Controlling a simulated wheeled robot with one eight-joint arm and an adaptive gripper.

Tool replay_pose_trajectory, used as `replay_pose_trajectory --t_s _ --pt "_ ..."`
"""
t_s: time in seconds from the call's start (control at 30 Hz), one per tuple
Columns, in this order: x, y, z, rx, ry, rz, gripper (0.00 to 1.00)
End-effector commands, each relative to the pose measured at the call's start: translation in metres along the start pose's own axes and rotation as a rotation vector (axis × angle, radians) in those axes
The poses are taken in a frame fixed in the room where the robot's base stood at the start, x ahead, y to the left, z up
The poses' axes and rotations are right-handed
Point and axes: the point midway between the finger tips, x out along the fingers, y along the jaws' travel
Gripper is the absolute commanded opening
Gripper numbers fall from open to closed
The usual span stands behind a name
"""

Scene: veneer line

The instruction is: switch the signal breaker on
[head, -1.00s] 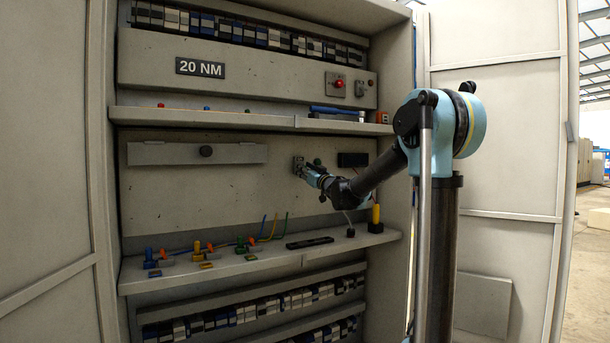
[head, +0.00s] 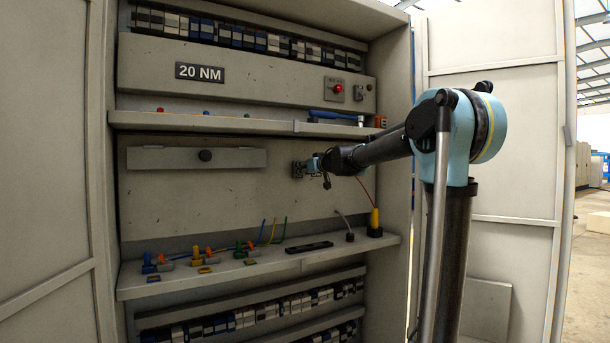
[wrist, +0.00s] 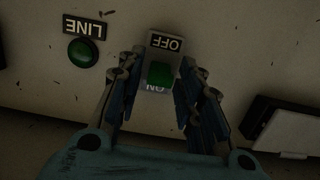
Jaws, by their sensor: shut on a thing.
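The signal breaker (wrist: 164,43) is a small grey block on the panel, with an OFF label and an ON label that read upside down in the wrist view. Its green toggle (wrist: 159,74) lies towards the ON end and partly covers that label. My gripper (wrist: 161,66) has one finger on each side of the breaker and is shut on it; the exact contact is hard to see. In the head view, my gripper (head: 306,167) reaches the breaker (head: 297,170) from the right and hides part of it.
A green lamp (wrist: 82,52) marked LINE is beside the breaker. A dark box with a pale face (wrist: 285,130) lies on the other side. Below, a shelf (head: 215,271) holds coloured connectors and a yellow-handled tool (head: 375,218). An upper shelf (head: 240,124) juts out above.

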Motion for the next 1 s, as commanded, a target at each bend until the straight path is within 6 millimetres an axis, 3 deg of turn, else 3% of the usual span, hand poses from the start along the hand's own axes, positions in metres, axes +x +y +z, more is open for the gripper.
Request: replay_pose_trajectory --t_s 0.5,1.0 --pt "0.0006 0.0038 -0.0077 0.0 -0.149 0.007 0.1" --pt "0.001 0.004 -0.009 0.0 -0.179 0.007 0.09"
